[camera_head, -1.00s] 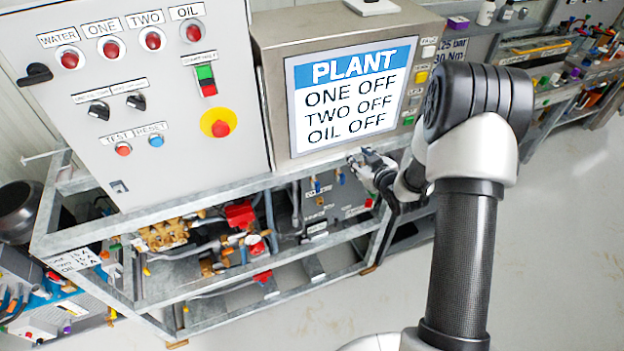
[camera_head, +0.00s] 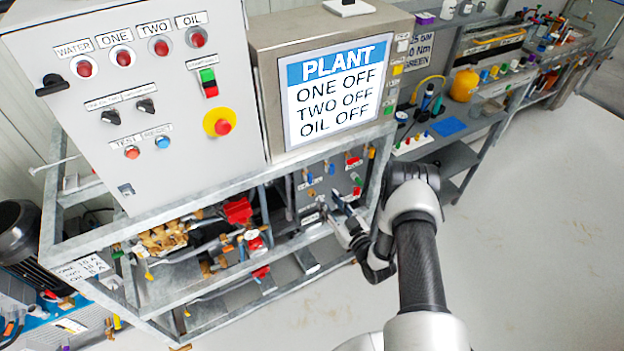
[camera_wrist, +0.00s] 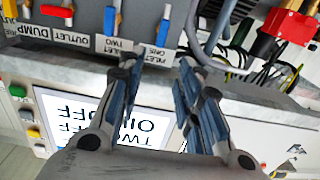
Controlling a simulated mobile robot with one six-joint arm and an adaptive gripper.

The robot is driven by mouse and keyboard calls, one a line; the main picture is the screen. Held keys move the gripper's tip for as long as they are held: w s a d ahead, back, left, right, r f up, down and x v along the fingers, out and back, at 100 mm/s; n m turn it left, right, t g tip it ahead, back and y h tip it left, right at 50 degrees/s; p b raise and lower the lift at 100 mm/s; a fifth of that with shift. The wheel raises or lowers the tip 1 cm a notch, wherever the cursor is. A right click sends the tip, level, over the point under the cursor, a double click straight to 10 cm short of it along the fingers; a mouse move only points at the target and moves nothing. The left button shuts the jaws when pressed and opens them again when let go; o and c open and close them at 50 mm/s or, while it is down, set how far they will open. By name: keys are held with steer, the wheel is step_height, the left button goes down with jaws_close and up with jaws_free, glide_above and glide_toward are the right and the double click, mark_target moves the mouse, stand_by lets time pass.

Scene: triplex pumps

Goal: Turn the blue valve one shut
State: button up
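The blue valve one (camera_wrist: 163,28) shows in the wrist view, where the picture is upside down. Its narrow blue handle stands upright above a label ending in ONE. A second blue handle (camera_wrist: 112,18) is left of it, over a label with TWO. In the head view, small blue handles, one of them the left one (camera_head: 309,178), show on the grey panel below the screen. My gripper (camera_wrist: 157,70) is open and empty, its fingers on either side of valve one's line, and apart from the handle. In the head view my gripper (camera_head: 343,212) is just below the panel.
A grey frame rail (camera_wrist: 60,72) runs across the wrist view. The PLANT screen (camera_head: 335,90) reads ONE OFF, TWO OFF, OIL OFF. Open floor (camera_head: 530,230) lies to the right.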

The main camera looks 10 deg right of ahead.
mark_target(311, 177)
steer(key=b+x, duration=0.1)
steer(key=x, duration=1.1)
jaws_close()
